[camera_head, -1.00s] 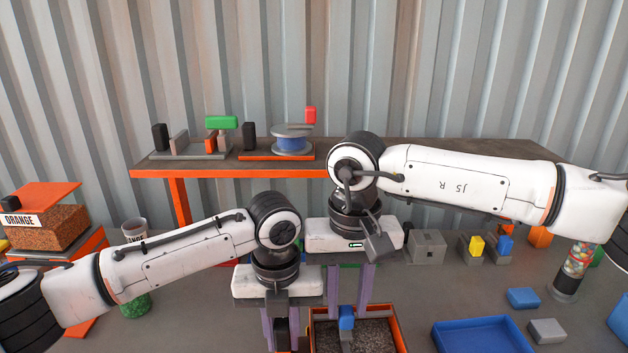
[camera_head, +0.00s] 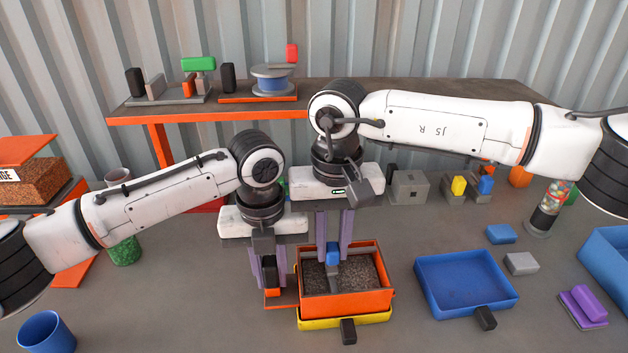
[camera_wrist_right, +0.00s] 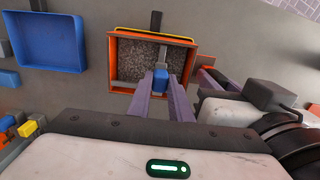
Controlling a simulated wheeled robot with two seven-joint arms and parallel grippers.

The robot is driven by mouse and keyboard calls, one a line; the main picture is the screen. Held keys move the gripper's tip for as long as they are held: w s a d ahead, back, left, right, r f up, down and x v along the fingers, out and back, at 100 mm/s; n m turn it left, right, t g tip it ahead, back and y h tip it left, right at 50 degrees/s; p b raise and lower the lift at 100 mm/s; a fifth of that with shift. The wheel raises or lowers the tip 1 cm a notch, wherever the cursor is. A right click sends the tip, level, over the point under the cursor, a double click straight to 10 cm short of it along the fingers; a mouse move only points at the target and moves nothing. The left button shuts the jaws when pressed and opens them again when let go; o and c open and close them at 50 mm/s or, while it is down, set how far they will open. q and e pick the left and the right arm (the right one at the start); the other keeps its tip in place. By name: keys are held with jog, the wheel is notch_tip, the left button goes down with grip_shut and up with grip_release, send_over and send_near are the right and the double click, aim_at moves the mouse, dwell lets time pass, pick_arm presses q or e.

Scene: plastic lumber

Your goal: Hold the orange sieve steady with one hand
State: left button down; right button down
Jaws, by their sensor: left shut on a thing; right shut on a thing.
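The orange sieve (camera_head: 372,303) is a square frame holding dark grey granules. It sits over a yellow tray (camera_head: 372,319) with a black handle at the front. My left gripper (camera_head: 269,272) is shut on the sieve's black upright handle at its left side. My right gripper (camera_head: 333,250) is shut on the blue knob of a grey tool (camera_head: 334,277) standing in the granules. In the right wrist view the sieve (camera_wrist_right: 113,72) and the blue knob (camera_wrist_right: 161,80) show between my right fingers (camera_wrist_right: 162,90). The tool's lower edge is hidden in the granules.
A blue tray (camera_head: 465,283) with a black handle lies right of the sieve. A purple brush-like block (camera_head: 583,306), a blue bin (camera_head: 610,258) and small blocks lie further right. A blue cup (camera_head: 45,333) stands front left. A raised shelf (camera_head: 420,95) runs behind.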

dwell(0.5)
jog(key=d, duration=0.6)
jog(key=shift+w+d, duration=0.25)
jog(key=shift+d, duration=0.1)
jog(key=shift+a, duration=0.15)
dwell(0.6)
jog(key=shift+s+a+r, duration=0.1)
jog(key=shift+a, duration=1.5)
jog(key=shift+s+a, duration=0.1)
jog(key=shift+a, duration=1.45)
jog(key=shift+d, duration=0.15)
jog(key=d, duration=0.6)
jog(key=shift+w+d, duration=0.15)
jog(key=shift+w, duration=0.05)
jog(key=shift+s+a, duration=0.2)
jog(key=shift+a, duration=3.1)
jog(key=shift+d, duration=0.1)
